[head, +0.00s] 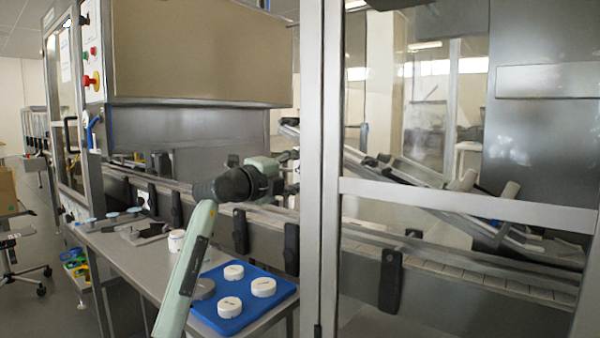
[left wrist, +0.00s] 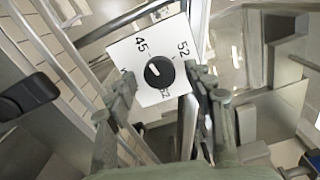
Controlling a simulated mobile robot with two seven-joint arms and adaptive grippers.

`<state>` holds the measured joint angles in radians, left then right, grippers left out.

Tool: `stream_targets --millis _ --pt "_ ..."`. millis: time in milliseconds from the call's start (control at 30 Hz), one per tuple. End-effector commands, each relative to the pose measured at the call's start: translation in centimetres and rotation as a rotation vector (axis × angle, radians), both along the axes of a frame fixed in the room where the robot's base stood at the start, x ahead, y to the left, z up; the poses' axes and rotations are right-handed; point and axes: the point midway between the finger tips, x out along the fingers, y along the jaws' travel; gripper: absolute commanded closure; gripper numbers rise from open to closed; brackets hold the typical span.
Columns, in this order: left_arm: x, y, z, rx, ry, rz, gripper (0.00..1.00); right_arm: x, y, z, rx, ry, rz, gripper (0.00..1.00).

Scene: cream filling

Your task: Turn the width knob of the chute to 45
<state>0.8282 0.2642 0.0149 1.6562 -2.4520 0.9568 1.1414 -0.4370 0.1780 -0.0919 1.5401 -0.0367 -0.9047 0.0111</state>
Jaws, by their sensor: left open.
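The black round width knob (left wrist: 159,72) sits on a white square plate (left wrist: 122,52) in the left wrist view. My left gripper (left wrist: 165,93) is open, with one finger on each side of the plate's lower part, and the knob shows between and beyond the fingertips. Contact is not visible. In the head view my left gripper (head: 285,168) reaches over the conveyor; the knob is hidden there.
The conveyor (head: 440,268) runs across the head view, with a metal frame post (head: 322,200) close to the right of my gripper. A blue tray (head: 285,290) with white round pieces (head: 263,287) lies on the table below. Metal rails surround the plate.

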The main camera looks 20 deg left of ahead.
Motion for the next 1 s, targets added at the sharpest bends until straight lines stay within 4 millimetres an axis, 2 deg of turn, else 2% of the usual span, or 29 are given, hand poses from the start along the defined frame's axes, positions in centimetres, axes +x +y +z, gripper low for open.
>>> stream_targets --millis 133,233,500,700,1000 --pt "-0.5 0.2 0.0 0.001 -0.001 0.001 0.47 0.0 0.0 0.0 0.000 0.001 0.000 0.60" --pt "-1.6 0.7 0.0 0.002 -0.001 0.002 0.47 0.0 0.0 0.0 0.000 0.001 0.000 0.60" --pt "-7.1 2.6 0.0 0.001 -0.001 0.002 0.47 0.0 0.0 0.0 0.000 0.000 0.000 0.60" --pt "-10.1 3.7 -0.1 0.000 0.001 0.001 0.47 0.0 0.0 0.0 0.000 0.000 0.000 0.60" --pt "-11.3 4.1 0.0 0.000 0.000 0.000 0.47 0.0 0.0 0.0 0.000 0.000 0.000 0.60"
